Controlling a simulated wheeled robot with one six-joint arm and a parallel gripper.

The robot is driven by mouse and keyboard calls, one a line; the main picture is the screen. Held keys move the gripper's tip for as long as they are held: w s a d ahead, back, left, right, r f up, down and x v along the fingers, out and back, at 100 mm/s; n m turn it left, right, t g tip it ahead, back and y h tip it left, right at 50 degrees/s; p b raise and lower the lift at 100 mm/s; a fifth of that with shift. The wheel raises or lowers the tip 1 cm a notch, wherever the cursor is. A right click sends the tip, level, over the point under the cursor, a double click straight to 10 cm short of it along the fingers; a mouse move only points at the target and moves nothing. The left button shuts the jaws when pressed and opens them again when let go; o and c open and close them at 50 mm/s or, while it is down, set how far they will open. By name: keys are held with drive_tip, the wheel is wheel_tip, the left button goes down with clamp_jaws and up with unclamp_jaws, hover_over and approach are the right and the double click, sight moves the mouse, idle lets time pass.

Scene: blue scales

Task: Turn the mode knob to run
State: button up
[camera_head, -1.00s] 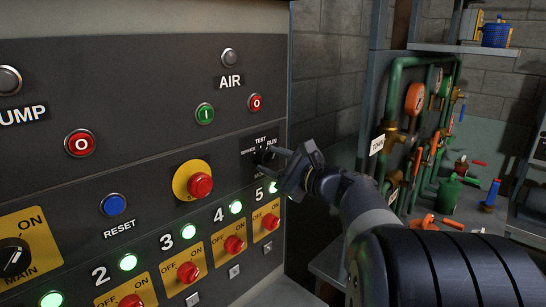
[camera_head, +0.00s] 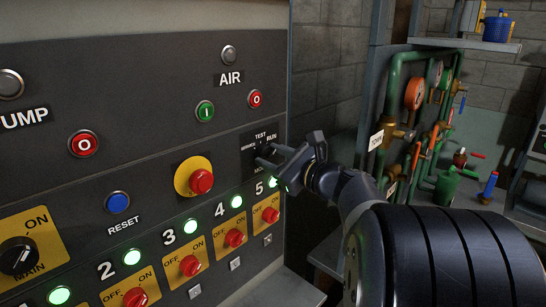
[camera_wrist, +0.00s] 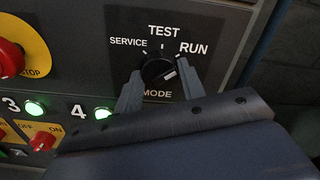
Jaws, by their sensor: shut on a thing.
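The black mode knob (camera_wrist: 157,73) sits on the dark panel in the wrist view, above the MODE label. SERVICE is printed at its upper left, TEST above it and RUN at its upper right. A white mark on the knob lies on its right side, slanting up toward the RUN side. My gripper (camera_wrist: 159,78) is shut on the knob, one finger on its left and one on its right. In the head view my gripper (camera_head: 267,157) reaches the knob from the right, and its fingers hide much of the knob.
A yellow-ringed red stop button (camera_head: 200,181) stands left of the knob. A row of red switches (camera_head: 235,238) with lit green lamps runs below. The panel's right edge is close to my gripper. Green pipes with gauges (camera_head: 414,95) stand farther right.

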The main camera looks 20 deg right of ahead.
drive_tip(key=shift+f, duration=0.15)
drive_tip(key=o, duration=1)
drive_tip(key=b+v, duration=0.1)
drive_tip(key=v, duration=1)
drive_tip(key=shift+b, duration=0.4)
drive_tip(key=shift+w+a, duration=0.1)
drive_tip(key=shift+w, duration=0.05)
drive_tip(key=p+x, duration=0.2)
drive_tip(key=x, duration=0.8)
drive_tip(key=shift+w+a, duration=0.15)
drive_tip(key=shift+w, duration=0.2)
drive_tip(key=shift+s, duration=0.1)
